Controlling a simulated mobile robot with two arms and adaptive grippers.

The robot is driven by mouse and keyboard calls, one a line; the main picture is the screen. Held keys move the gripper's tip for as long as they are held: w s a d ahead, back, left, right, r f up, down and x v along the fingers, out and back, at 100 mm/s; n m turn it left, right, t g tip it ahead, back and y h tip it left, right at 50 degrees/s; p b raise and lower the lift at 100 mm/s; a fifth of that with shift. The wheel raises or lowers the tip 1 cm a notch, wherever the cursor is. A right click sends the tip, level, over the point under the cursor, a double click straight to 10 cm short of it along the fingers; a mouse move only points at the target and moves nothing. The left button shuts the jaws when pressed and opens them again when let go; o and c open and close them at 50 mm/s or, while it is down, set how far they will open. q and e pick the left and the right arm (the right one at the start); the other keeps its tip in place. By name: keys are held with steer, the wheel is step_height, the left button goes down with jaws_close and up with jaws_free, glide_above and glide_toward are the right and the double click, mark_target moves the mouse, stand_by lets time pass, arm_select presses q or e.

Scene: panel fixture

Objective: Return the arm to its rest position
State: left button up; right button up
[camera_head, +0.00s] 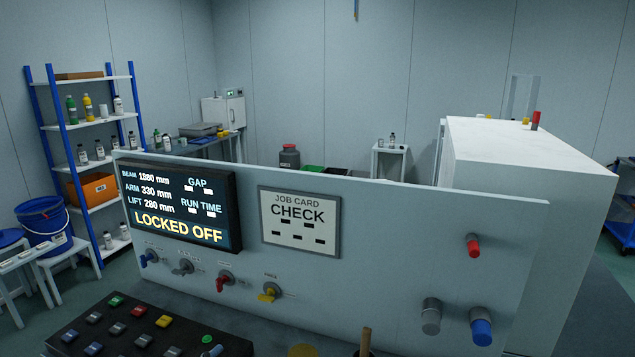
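Neither of my grippers shows in the head view, and I see no arm of mine. A white panel (400,240) stands in front of me. Its dark display (180,206) reads BEAM 1880 mm, ARM 330 mm, LIFT 280 mm and LOCKED OFF. A job card (299,222) beside it reads CHECK. Below are a blue valve (150,257), a grey one (183,266), a red one (224,281) and a yellow one (269,292). At the right are a red knob (473,245), a grey knob (432,316) and a blue knob (481,327).
A dark button box (120,330) lies at the lower left. A wooden handle (366,341) sticks up at the bottom edge. A large white cabinet (530,170) stands behind the panel at right. A blue shelf rack (90,150) and a blue bucket (45,222) are at the left.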

arm_select(q)
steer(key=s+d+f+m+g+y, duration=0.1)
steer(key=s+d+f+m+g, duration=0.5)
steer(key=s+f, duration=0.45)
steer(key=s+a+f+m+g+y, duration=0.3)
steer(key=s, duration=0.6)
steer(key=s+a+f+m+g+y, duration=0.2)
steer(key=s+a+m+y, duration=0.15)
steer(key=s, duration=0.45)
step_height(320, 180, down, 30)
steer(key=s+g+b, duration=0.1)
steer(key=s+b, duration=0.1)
steer(key=b, duration=0.3)
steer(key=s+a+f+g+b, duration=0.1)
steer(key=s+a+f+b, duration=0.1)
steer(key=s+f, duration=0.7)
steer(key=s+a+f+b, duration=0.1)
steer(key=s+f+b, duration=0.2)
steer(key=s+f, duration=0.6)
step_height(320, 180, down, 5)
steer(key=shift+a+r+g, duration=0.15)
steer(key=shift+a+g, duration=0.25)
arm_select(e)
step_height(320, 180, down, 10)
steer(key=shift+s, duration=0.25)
